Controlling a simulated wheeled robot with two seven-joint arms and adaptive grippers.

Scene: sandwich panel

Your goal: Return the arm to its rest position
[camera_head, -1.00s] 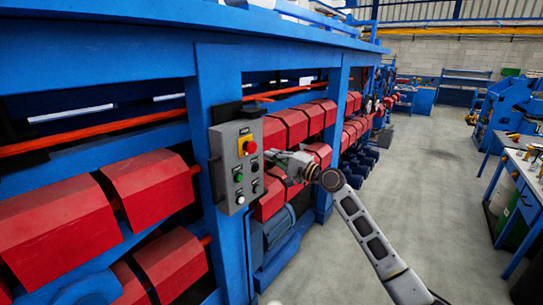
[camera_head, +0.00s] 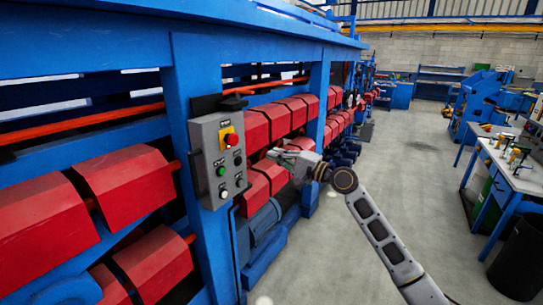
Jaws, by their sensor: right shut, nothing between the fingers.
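My right arm (camera_head: 375,225) comes in from the bottom right and reaches toward the machine. My right gripper (camera_head: 275,154) is shut and empty, a little right of the grey control panel (camera_head: 207,137) and apart from it. The panel is fixed to a blue upright post and has a red button (camera_head: 231,139) on a yellow plate. Below it are a green button (camera_head: 220,171), a white button (camera_head: 223,194) and small black controls. My left gripper is not in view.
The blue machine frame (camera_head: 189,60) with rows of red roller covers (camera_head: 133,185) fills the left side. A workbench with tools (camera_head: 510,170) and a black bin (camera_head: 517,260) stand at the right. The grey floor (camera_head: 410,180) between them is clear.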

